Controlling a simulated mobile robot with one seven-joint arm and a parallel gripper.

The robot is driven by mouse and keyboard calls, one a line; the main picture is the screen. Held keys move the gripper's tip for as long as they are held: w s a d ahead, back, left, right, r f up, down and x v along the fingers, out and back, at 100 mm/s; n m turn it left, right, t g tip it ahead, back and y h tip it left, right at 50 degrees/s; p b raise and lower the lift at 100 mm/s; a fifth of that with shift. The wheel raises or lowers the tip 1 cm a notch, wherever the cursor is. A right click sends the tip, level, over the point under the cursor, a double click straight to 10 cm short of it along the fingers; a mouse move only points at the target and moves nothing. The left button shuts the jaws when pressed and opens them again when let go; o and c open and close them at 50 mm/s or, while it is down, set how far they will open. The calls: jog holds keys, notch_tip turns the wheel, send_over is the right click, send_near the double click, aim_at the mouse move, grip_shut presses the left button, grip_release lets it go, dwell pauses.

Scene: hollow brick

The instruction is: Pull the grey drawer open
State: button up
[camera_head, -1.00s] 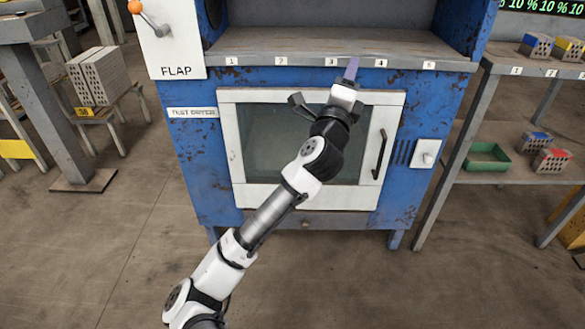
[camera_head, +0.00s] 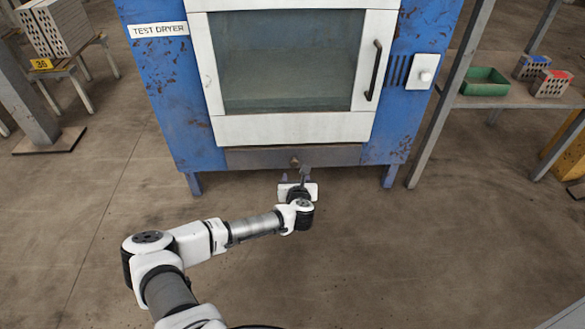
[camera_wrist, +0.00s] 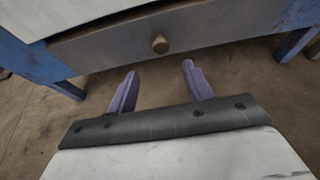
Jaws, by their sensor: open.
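The grey drawer (camera_head: 255,158) is a low, wide panel under the white-framed door of the blue test dryer, and it looks shut. Its small round knob (camera_head: 294,162) sits at the middle of its front. The drawer (camera_wrist: 215,33) and its brownish knob (camera_wrist: 160,43) also show in the wrist view. My gripper (camera_head: 302,175) is just in front of and below the knob, apart from it. In the wrist view its two purple fingers (camera_wrist: 160,80) are spread with nothing between them, and the knob lies beyond the gap.
The dryer (camera_head: 160,85) stands on short blue legs, with a door handle (camera_head: 373,70) at its right. A grey table leg (camera_head: 450,95) and a shelf with a green tray (camera_head: 484,82) stand at right. The floor in front is clear.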

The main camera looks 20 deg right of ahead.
aim_at(294, 164)
jog(key=b+x, duration=0.4)
jog(key=x, duration=0.6)
jog(key=shift+f, duration=0.1)
jog(key=shift+w+d+f+b, duration=0.1)
jog(key=shift+w+d+b, duration=0.2)
jog(key=shift+w, duration=0.35)
grip_shut()
